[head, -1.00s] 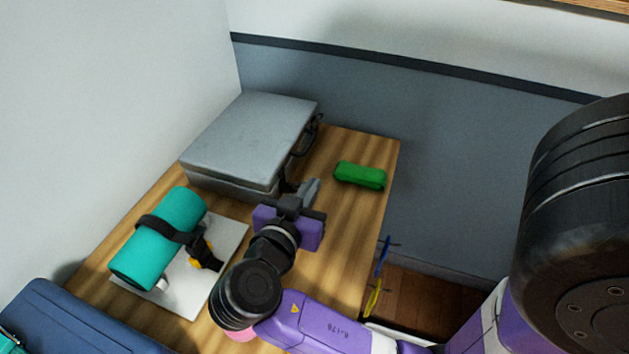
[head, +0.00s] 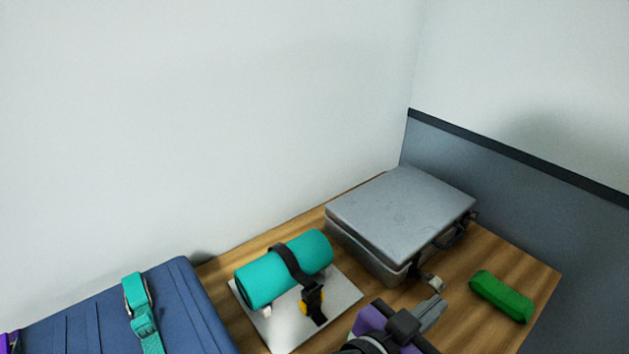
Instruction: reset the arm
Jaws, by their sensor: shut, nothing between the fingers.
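My gripper (head: 433,312) shows at the bottom of the head view, a purple and black wrist with grey fingers. The fingers are shut with nothing between them. They point away from me over the wooden table (head: 540,277), just in front of the grey case and left of the green pouch. Most of my arm is out of the picture below.
A grey case (head: 400,212) stands at the back. A green pouch (head: 502,296) lies right. A blue case (head: 185,308) with a teal strap (head: 143,315) is front left. Walls close the back.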

